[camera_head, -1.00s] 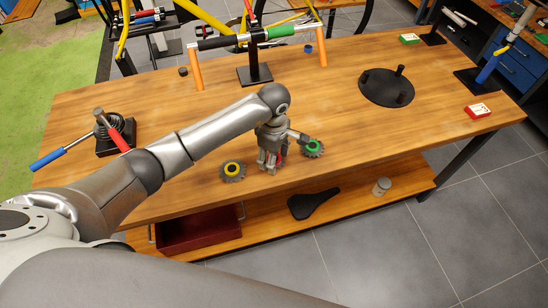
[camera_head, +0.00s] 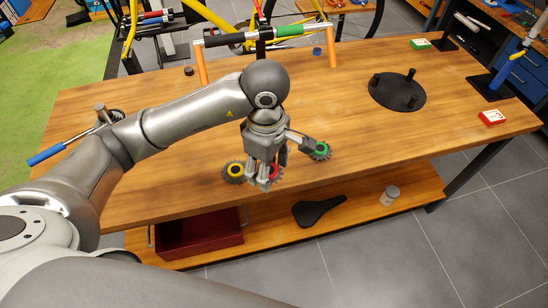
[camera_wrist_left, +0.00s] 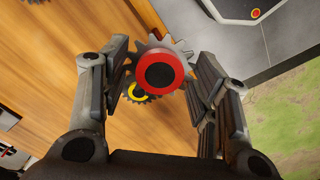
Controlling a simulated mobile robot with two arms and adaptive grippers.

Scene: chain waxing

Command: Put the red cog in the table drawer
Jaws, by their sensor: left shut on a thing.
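My left gripper (camera_head: 264,180) is shut on the red cog (camera_wrist_left: 162,73), a toothed grey wheel with a red hub and dark centre. In the wrist view the cog sits between the two fingers. In the head view the fingers partly hide the cog (camera_head: 274,172), which appears raised above the table's front part. The yellow-hubbed cog (camera_head: 234,171) lies just left of the gripper, and the green-hubbed cog (camera_head: 320,151) lies to its right. A dark red, drawer-like box (camera_head: 199,238) shows below the tabletop at front left. My right gripper is not in view.
The wooden table (camera_head: 400,135) has clear room at right centre. A black round stand (camera_head: 397,94) and a red box (camera_head: 491,118) are farther right. A black saddle (camera_head: 318,210) and a canister (camera_head: 389,196) are on the lower shelf (camera_head: 360,215).

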